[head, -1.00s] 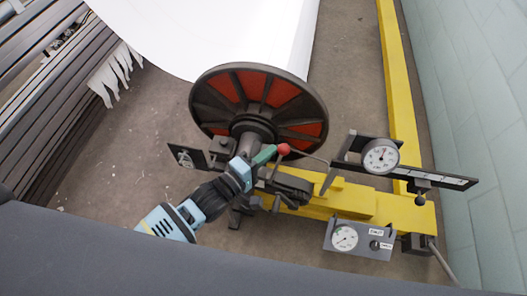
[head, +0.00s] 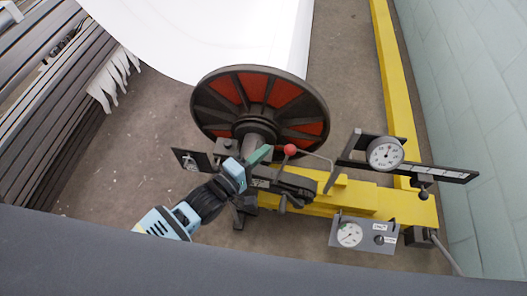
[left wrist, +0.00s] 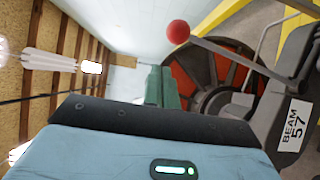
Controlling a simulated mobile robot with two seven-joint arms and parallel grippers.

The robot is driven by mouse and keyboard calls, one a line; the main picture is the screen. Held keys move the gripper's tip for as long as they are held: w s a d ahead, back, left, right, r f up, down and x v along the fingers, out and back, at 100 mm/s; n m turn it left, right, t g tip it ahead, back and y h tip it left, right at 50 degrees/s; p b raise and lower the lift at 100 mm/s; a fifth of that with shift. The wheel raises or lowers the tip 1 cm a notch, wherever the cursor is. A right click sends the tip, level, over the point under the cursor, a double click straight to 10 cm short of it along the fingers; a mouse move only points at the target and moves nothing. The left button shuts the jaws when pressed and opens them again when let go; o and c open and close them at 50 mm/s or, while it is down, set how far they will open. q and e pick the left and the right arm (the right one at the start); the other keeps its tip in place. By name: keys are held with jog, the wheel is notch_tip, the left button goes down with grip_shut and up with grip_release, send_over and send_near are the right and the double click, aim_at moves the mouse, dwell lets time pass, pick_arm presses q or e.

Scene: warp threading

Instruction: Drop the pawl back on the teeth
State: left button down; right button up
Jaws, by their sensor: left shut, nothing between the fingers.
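The pawl's tip and the teeth cannot be made out. My left gripper (head: 260,155) has green fingers, shut and empty, just left of the red ball with a small gap between them. In the left wrist view the shut green fingers (left wrist: 163,88) point past the red ball (left wrist: 178,31), with its rod slanting down right. The large dark flange with red panels (head: 257,90) is behind. My right gripper is not in view.
A yellow beam (head: 397,90) runs along the right. A dial gauge (head: 386,153) on a dark bar and a lower gauge box (head: 348,235) stand right of the lever. A "BEAM 57" label (left wrist: 293,125) is on the stand. White sheet (head: 230,30) lies behind the flange.

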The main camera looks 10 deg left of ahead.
pick_arm(q)
jog(key=r+v, duration=0.1)
jog(key=v, duration=0.9)
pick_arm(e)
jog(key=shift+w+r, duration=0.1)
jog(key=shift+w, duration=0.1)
pick_arm(q)
jog(key=shift+a, duration=0.15)
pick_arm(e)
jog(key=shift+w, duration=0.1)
